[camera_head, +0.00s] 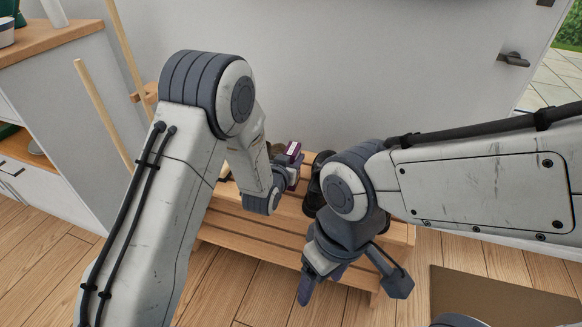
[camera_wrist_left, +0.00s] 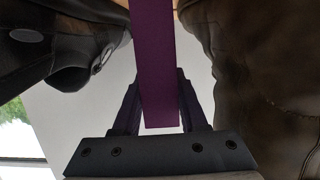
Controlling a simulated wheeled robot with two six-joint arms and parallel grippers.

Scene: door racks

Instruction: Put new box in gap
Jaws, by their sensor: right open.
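The purple box (camera_head: 292,149) with a white label is upright over the wooden rack, at the fingers of my left gripper (camera_head: 289,168). In the left wrist view the purple box (camera_wrist_left: 156,65) runs between the two fingers of the left gripper (camera_wrist_left: 160,100), which close on its sides. It is between a black shoe (camera_wrist_left: 75,55) and brown footwear (camera_wrist_left: 235,75), which form the gap. I cannot tell whether its lower end touches the rack. My right gripper (camera_head: 350,284) is open and empty in front of the rack.
The slatted wooden rack (camera_head: 262,236) stands against a grey-white door (camera_head: 400,60). Dark footwear (camera_head: 314,190) on it is partly hidden by my right arm. Wooden poles (camera_head: 103,112) lean at left beside a cabinet (camera_head: 55,110). A brown mat (camera_head: 500,300) lies at right.

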